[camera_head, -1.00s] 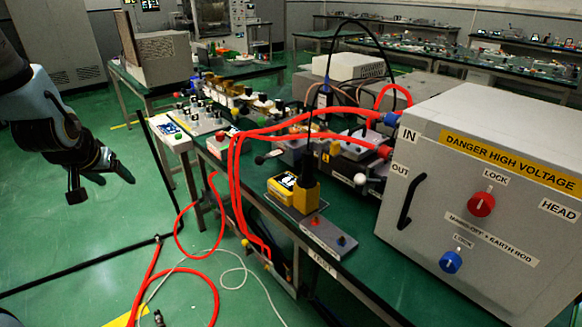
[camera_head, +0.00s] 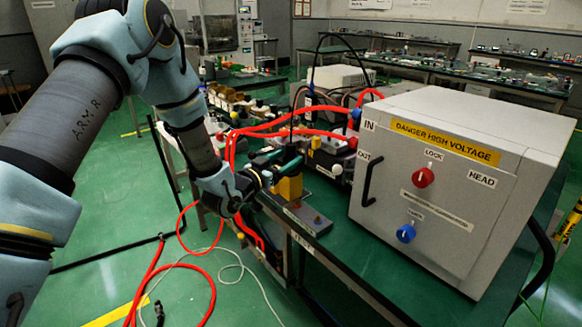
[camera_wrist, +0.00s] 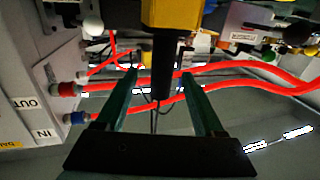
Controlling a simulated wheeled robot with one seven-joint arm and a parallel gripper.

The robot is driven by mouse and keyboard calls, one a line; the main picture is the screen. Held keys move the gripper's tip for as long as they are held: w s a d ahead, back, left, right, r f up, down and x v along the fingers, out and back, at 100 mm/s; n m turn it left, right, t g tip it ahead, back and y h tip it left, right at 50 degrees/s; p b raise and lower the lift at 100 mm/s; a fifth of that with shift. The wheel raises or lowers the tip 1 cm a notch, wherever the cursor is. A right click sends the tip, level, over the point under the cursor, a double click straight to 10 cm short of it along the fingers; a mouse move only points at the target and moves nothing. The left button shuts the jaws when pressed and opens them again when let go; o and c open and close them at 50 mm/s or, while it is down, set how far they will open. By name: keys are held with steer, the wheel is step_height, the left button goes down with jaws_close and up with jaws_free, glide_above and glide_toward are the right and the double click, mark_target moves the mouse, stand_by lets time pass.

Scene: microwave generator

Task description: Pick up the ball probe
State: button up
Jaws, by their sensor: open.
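A yellow block (camera_head: 289,187) stands on a grey base plate (camera_head: 303,218) at the table edge. In the wrist view the yellow block (camera_wrist: 180,13) is at the top, with a black cylindrical handle (camera_wrist: 162,62) and thin cable coming from it. This looks like the ball probe; no ball end is visible on it. My gripper (camera_head: 284,160) is at the block's upper part in the head view and partly hides it. In the wrist view my gripper (camera_wrist: 160,75) is open, with the dark handle between its two green fingers and gaps on both sides.
A large grey high-voltage cabinet (camera_head: 455,180) stands close on the right with a black handle. Red cables (camera_head: 250,131) run behind my gripper. A white ball knob (camera_head: 337,170) stands beyond the block. Open floor with hoses lies left of the table.

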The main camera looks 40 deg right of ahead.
steer(key=p+x, duration=0.2)
steer(key=x, duration=0.4)
steer(key=shift+r+p, duration=0.15)
steer(key=shift+p, duration=0.25)
steer(key=shift+c, duration=0.3)
jaws_close()
